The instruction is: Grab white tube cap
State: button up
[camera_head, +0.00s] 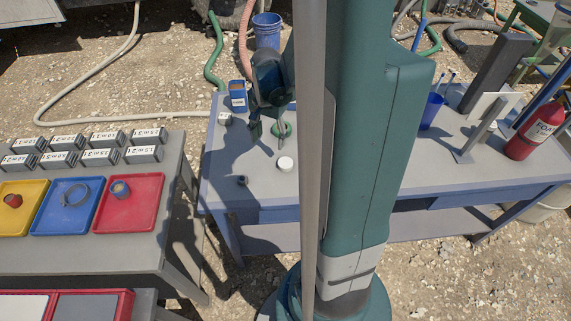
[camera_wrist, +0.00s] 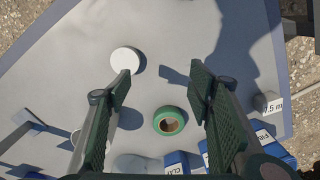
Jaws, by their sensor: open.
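The white tube cap (camera_head: 285,164) is a round white disc lying on the grey workbench (camera_head: 222,165). In the wrist view the cap (camera_wrist: 125,60) is at the upper left, just beyond the tip of the left finger and outside the gap. My gripper (camera_head: 269,136) is open and empty above the bench, behind the cap in the head view. In the wrist view its two fingers (camera_wrist: 160,80) stand wide apart.
A blue labelled box (camera_head: 238,96) stands near the far edge. Left, another table bears coloured trays (camera_head: 103,224) and labelled blocks.

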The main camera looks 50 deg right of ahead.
send_over(285, 162)
jog(key=shift+s+f, duration=0.25)
jog(key=shift+f, duration=0.15)
jog(key=shift+w+f+b, duration=0.1)
jog(key=shift+f+b, duration=0.25)
jog(key=shift+f, duration=0.95)
jog(key=shift+f, duration=0.1)
jog(key=shift+f+b, duration=0.7)
jog(key=shift+f, duration=1.8)
jog(key=c, duration=0.7)
